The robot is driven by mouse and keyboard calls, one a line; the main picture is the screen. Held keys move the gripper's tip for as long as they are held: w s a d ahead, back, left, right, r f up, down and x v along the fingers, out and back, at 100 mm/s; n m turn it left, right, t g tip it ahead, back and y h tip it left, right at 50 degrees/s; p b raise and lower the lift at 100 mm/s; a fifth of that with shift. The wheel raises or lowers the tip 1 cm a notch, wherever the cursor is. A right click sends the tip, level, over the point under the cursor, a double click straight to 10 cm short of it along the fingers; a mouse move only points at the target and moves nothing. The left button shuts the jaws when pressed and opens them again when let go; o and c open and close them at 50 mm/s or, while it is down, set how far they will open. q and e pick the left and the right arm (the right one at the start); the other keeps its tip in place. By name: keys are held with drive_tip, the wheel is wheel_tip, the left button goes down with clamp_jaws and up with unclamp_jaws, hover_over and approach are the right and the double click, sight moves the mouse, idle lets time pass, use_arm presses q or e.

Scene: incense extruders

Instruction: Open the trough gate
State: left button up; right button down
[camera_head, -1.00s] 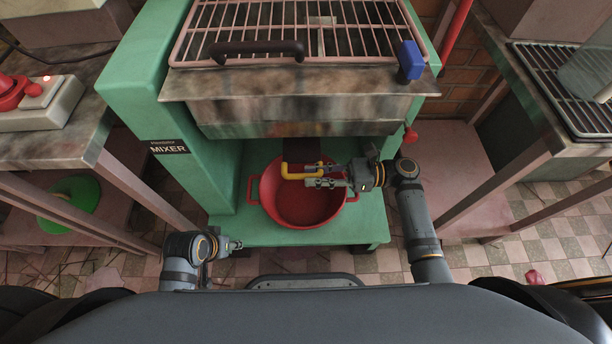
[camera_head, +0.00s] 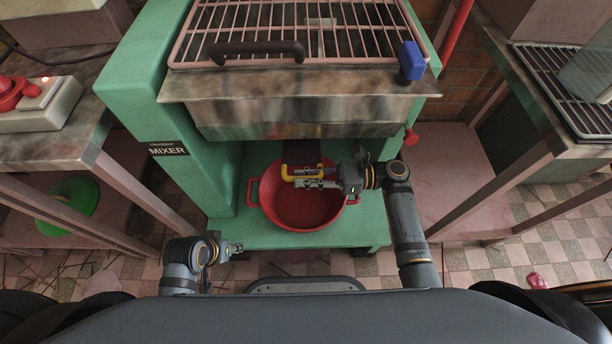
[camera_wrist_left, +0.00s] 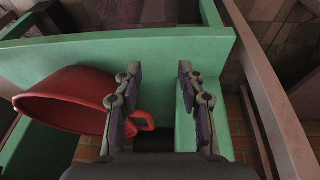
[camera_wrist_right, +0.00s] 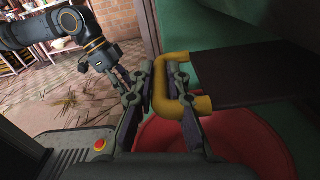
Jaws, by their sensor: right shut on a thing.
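The trough gate is a dark plate (camera_head: 302,151) that hangs below the metal trough (camera_head: 300,116). It has a yellow bent handle (camera_head: 286,172) at its lower end. In the right wrist view the handle (camera_wrist_right: 197,103) and the dark plate (camera_wrist_right: 250,78) are close up. My right gripper (camera_head: 312,177) is shut on the handle, with a finger on each side of one bar. My left gripper (camera_head: 238,247) is apart from the gate, low in front of the green mixer. In the left wrist view its fingers (camera_wrist_left: 160,75) are spread with nothing between them.
A red bowl (camera_head: 300,217) stands under the gate on the mixer's green base (camera_head: 270,237). A barred grate (camera_head: 300,35) with a dark handle (camera_head: 257,48) covers the trough. A blue part (camera_head: 411,60) and a red knob (camera_head: 411,137) are at right. Tables flank both sides.

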use_arm(q)
wheel_tip(320, 180, up, 4)
drive_tip(key=a+g+p, duration=0.1)
drive_tip(key=p, duration=0.3)
wheel_tip(320, 180, down, 8)
drive_tip(key=a+g+y+p, duration=0.1)
drive_tip(key=a+p, duration=0.1)
drive_tip(key=shift+s+a+p, duration=0.3)
drive_tip(key=shift+s, duration=0.05)
use_arm(e)
drive_tip(key=s, duration=0.5)
drive_tip(key=shift+s, duration=0.15)
drive_tip(key=c, duration=1.6)
unclamp_jaws()
drive_tip(key=shift+d, duration=0.15)
drive_tip(key=d, duration=1.1)
drive_tip(key=shift+d, duration=0.4)
